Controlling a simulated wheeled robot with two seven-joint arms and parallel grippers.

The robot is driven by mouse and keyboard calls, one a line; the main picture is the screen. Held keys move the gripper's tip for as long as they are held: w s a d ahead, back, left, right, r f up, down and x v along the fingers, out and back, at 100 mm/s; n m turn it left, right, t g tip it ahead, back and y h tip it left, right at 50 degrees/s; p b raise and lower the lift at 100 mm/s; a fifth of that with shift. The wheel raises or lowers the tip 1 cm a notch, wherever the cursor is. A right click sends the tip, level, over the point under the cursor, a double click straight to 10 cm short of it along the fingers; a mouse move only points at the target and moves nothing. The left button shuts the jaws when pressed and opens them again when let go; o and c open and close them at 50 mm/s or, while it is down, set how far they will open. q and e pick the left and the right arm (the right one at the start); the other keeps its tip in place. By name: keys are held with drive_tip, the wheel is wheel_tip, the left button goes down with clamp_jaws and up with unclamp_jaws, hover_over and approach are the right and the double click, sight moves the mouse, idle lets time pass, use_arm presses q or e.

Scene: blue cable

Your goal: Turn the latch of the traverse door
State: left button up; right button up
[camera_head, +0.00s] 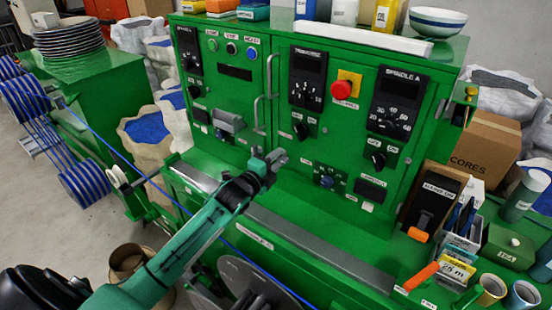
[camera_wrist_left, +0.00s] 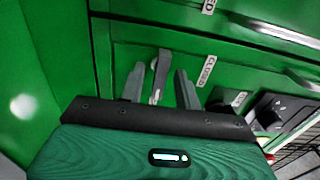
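The traverse door (camera_head: 340,135) is a green cabinet panel with a dial, knobs and a red button, and it looks shut. My left gripper (camera_head: 270,161) is at the door's lower left, by the seam with the left door. In the left wrist view, a small grey latch (camera_wrist_left: 160,75) stands between the two fingers of my left gripper (camera_wrist_left: 160,88). The fingers are open, with a visible gap on each side of the latch. A "CLOSED" label (camera_wrist_left: 207,70) is beside it. In the head view the latch cannot be told apart from the fingertips. My right gripper is not in view.
Two vertical bar handles, upper (camera_head: 271,76) and lower (camera_head: 258,114), are above my left gripper. A blue cable (camera_head: 140,173) runs diagonally past my left arm. A grey ledge (camera_head: 310,243) lies below the doors. An open cardboard box (camera_head: 487,142) stands at the right.

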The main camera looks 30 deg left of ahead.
use_arm(q)
clamp_jaws()
drive_tip(key=shift+n, duration=0.4)
drive_tip(key=n+p, duration=0.3)
drive_tip(key=n, duration=1.3)
drive_tip(key=shift+n, duration=0.4)
drive_tip(key=shift+f+n, duration=0.1)
drive_tip(key=shift+n, duration=0.2)
